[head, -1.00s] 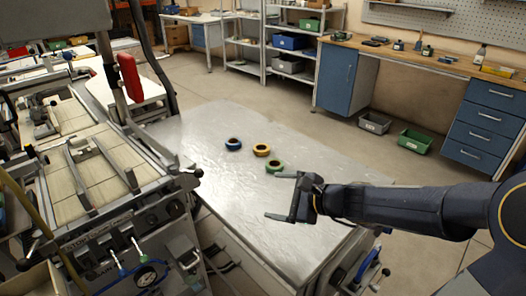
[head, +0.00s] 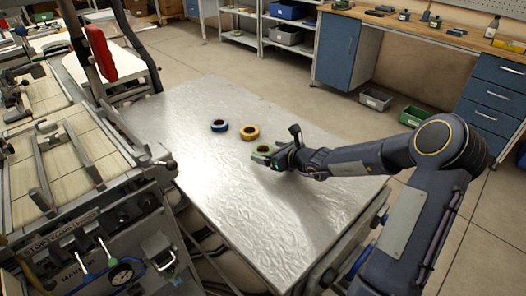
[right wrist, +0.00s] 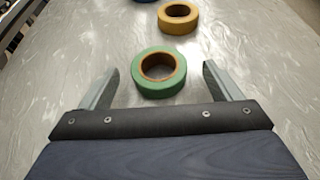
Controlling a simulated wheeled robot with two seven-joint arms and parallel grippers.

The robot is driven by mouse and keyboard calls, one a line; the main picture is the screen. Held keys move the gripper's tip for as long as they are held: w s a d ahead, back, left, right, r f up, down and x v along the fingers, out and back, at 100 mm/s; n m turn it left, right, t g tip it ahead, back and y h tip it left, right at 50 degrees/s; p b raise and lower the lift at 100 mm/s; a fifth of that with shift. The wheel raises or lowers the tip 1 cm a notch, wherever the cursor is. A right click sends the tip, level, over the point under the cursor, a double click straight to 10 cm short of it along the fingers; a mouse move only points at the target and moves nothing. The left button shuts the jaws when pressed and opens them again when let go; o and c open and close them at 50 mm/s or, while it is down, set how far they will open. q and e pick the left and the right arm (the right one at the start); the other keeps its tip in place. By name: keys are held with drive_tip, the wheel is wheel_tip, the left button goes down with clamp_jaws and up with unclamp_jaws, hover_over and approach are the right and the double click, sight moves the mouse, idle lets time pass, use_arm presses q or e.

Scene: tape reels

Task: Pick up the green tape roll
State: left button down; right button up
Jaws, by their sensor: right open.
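The green tape roll (head: 262,148) lies flat on the metal table, partly hidden by my right gripper in the head view. In the right wrist view the green roll (right wrist: 159,73) sits between and slightly ahead of the two finger tips. My right gripper (head: 269,155) is open and low at the roll. In the right wrist view its fingers (right wrist: 160,80) stand on either side of the roll, with a gap on each side. My left gripper is in no view.
A yellow tape roll (head: 250,132) lies just beyond the green one, and a blue tape roll (head: 219,126) lies farther left. The metal table (head: 235,205) is otherwise clear. A machine with clamps (head: 75,180) stands along the table's left side.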

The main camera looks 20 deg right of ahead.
drive_tip(key=shift+x, duration=0.8)
drive_tip(key=shift+a, duration=0.1)
drive_tip(key=shift+c, duration=0.5)
drive_tip(key=c, duration=1)
